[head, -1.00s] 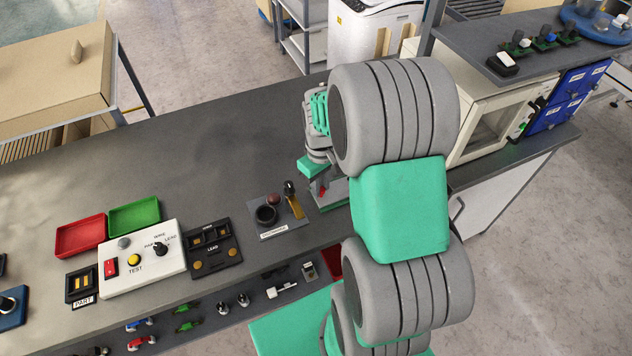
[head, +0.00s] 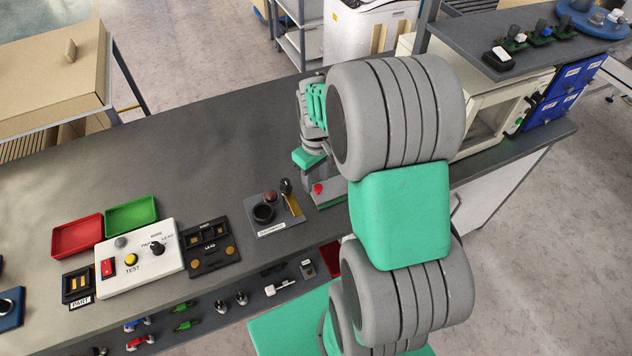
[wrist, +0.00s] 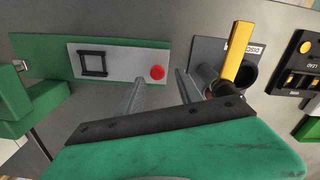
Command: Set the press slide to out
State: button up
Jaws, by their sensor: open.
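The press slide is a pale grey plate (wrist: 118,66) on a green base (wrist: 45,62), with a black square frame (wrist: 93,63) on one side and a red knob (wrist: 157,72) at its right end. In the head view the red knob (head: 318,188) shows on the green base (head: 330,198), which my arm partly hides. My gripper (wrist: 161,82) is open and empty. In the wrist view the knob appears between the two fingertips, nearer the left one; I cannot tell how far beyond them it is. In the head view the fingertips are mostly hidden.
Beside the slide stands a grey-plated fixture (head: 263,227) with a black ring and a yellow lever (wrist: 238,52), close to my right finger. A black panel (head: 209,263), a white test box (head: 140,270) and red and green trays stand further left. The back of the bench is clear.

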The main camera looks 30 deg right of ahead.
notch_tip(320, 180, up, 6)
jog(key=shift+f+b, duration=0.1)
jog(key=shift+b, duration=0.2)
